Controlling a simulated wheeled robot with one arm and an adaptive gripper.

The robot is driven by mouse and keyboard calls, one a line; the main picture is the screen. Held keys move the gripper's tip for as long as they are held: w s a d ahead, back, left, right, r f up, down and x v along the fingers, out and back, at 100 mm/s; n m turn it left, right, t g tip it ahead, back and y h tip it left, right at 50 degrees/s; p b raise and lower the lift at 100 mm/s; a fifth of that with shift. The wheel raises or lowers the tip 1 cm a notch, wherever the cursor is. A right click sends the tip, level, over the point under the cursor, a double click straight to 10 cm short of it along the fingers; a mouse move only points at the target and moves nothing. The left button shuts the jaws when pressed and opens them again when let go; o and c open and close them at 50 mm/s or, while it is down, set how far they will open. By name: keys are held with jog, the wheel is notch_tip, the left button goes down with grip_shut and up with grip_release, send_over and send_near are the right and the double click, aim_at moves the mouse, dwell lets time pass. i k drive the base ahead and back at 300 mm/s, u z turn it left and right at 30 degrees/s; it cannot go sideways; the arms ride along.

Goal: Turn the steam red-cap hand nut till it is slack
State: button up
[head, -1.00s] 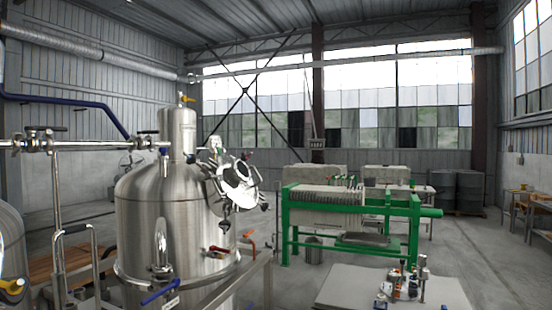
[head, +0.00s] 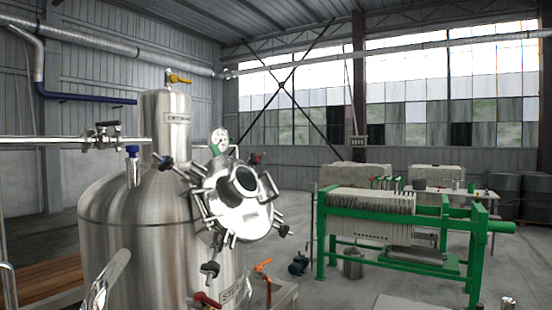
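A steel tank (head: 145,225) stands at left. Its round hatch (head: 236,215) faces me, ringed by hand nuts on arms. A small nut with a dark reddish cap (head: 256,158) is at the hatch's upper right; its colour is hard to be sure of. A dark nut with a bluish tint (head: 167,162) is at upper left, and black ones are at the bottom (head: 210,270) and right (head: 284,230). Whether any nut is tight or slack cannot be seen. A label starting "STE" (head: 232,293) is on the tank below the hatch. My gripper is not in view.
A red valve handle (head: 206,300) and an orange one (head: 263,265) sit low by the tank. A gauge (head: 219,140) stands above the hatch. A green-framed filter press (head: 400,225) is at right.

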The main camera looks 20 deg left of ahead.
aim_at(254, 161)
jog(key=i, duration=1.15)
jog(key=u, duration=1.75)
